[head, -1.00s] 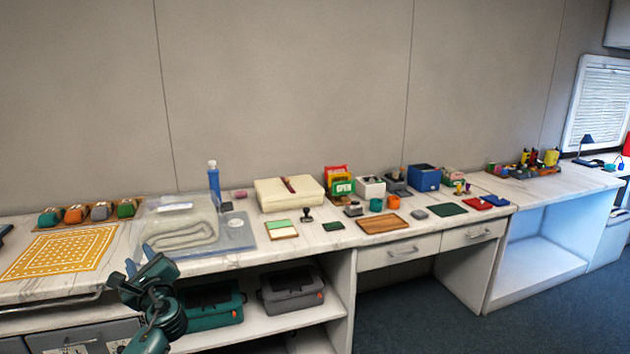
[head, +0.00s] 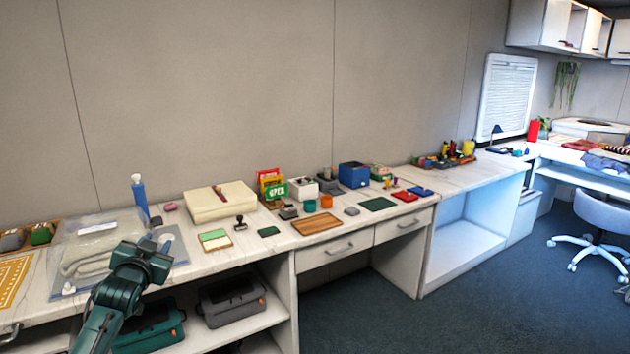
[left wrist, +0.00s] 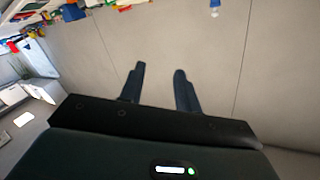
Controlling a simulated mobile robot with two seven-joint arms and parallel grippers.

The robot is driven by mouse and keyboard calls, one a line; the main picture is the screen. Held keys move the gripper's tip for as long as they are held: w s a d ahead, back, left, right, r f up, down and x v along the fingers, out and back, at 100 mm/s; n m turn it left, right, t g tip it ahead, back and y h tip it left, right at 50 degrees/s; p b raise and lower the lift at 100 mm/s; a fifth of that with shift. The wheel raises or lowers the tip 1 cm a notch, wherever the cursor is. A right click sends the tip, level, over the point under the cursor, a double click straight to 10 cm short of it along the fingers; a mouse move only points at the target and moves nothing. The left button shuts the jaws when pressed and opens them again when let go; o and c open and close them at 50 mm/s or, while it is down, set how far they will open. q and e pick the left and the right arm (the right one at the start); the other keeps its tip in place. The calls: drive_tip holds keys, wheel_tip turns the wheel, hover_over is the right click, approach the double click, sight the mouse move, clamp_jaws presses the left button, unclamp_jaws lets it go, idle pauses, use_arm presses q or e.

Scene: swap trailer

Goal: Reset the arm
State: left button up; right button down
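My left gripper (head: 152,256) is at the lower left of the head view, raised in front of the counter near the clear plastic bag. In the left wrist view its two dark fingers (left wrist: 158,90) stand apart with nothing between them. Behind them is bare wall (left wrist: 180,45), and the counter items show tilted along the top left. My right gripper is in neither view.
A white marble counter (head: 255,250) runs along the wall. Toolboxes sit on the shelf below. The carpet (head: 480,300) is clear.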

use_arm(q)
drive_tip(key=s+d+f+g+h, duration=0.2)
drive_tip(key=s+d+f, duration=0.6)
drive_tip(key=s+f, duration=0.45)
drive_tip(key=s+d+f+g+h, duration=0.2)
drive_tip(key=s+d+f+h, duration=0.1)
drive_tip(key=s+d+f, duration=0.75)
drive_tip(key=s+d+f+g, duration=0.1)
drive_tip(key=s, duration=0.7)
drive_tip(key=s+d+f+g, duration=0.1)
drive_tip(key=s+d+f, duration=0.1)
drive_tip(key=s, duration=0.6)
drive_tip(key=shift+s+d+h, duration=0.2)
drive_tip(key=shift+s+h, duration=0.1)
drive_tip(key=shift+h, duration=0.1)
